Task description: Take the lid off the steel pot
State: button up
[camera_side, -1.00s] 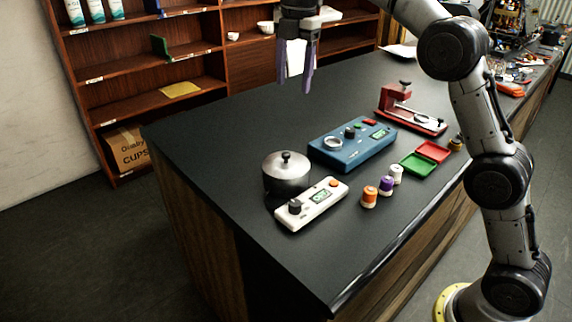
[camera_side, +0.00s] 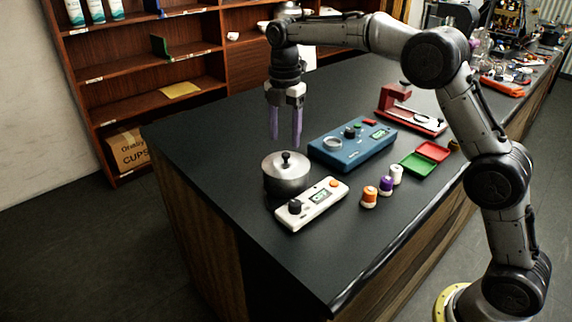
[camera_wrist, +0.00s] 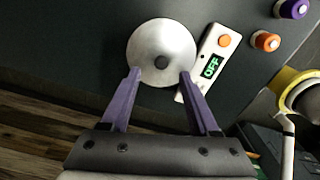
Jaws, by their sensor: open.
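The steel pot (camera_side: 287,182) stands on the dark bench near its left end. Its lid (camera_side: 286,164) is on top, with a black knob (camera_side: 286,156) at the centre. My gripper (camera_side: 285,140) points down above the pot, its two purple fingers apart and empty, with the tips a little higher than the knob. In the wrist view the round lid (camera_wrist: 161,50) and its knob (camera_wrist: 162,62) lie just beyond my gripper's fingertips (camera_wrist: 160,74). The pot's body is hidden under the lid in that view.
A white device (camera_side: 311,205) with an "OFF" display sits close beside the pot. A blue device (camera_side: 352,145), small spools (camera_side: 370,197), red and green trays (camera_side: 418,164) and a red stand (camera_side: 411,108) are to the right. The bench front left of the white device is clear.

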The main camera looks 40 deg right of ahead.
aim_at(285, 154)
jog(key=shift+f, duration=2.35)
grip_shut()
